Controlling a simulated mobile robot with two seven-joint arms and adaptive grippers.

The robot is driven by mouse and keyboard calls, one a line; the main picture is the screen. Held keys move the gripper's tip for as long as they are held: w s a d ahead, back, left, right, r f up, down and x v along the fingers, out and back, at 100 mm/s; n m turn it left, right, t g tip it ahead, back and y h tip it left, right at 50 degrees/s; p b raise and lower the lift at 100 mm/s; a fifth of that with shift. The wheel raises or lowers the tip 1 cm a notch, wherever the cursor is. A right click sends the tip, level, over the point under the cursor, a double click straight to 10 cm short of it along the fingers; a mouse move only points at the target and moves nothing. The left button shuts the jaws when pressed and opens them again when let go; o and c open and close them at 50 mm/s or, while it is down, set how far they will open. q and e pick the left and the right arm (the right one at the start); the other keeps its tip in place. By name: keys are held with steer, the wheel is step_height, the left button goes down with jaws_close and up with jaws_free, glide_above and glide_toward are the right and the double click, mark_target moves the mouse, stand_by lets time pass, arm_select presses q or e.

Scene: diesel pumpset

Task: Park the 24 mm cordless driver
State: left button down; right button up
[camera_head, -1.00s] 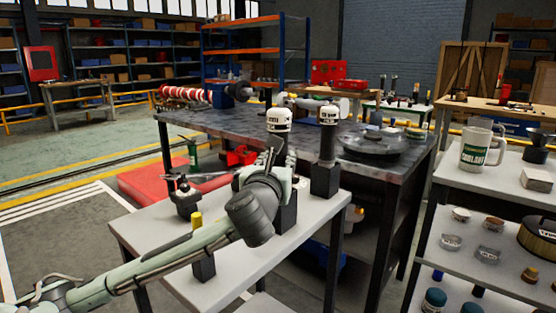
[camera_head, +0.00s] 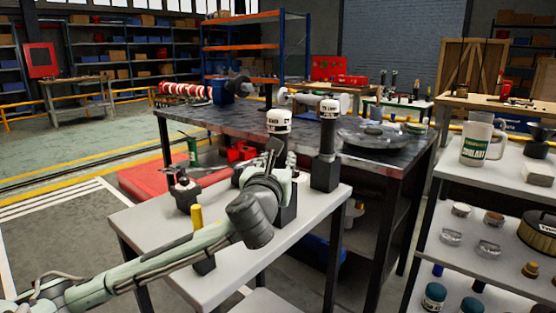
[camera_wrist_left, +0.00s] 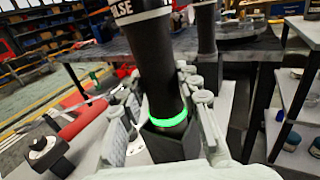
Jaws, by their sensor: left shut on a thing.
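My left gripper (camera_head: 272,158) is shut on a black upright driver with a white labelled cap (camera_head: 279,122). In the left wrist view the driver's black body (camera_wrist_left: 152,62) stands between the fingers of the gripper (camera_wrist_left: 165,100), tilted slightly, with a glowing green ring near its lower end. The ring is at the mouth of a dark square holder (camera_wrist_left: 172,146); the driver's bottom end is hidden in it. The label is only partly readable and I see no size marking. A second similar driver (camera_head: 328,125) stands in its own black holder (camera_head: 325,174) to the right. My right gripper is not in view.
The holders stand on a light grey table (camera_head: 225,272). A small black fixture (camera_head: 183,192) and a yellow-topped post (camera_head: 197,217) stand on its left part. A dark workbench (camera_head: 410,165) is behind. A shelf cart with a mug (camera_head: 478,146) is at right.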

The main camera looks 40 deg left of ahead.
arm_select(q)
steer(key=c, duration=1.1)
jaws_free()
steer(key=shift+o, duration=0.5)
steer(key=shift+f, duration=0.15)
steer(key=v, duration=0.7)
steer(key=shift+s+d, duration=0.2)
steer(key=shift+s, duration=0.05)
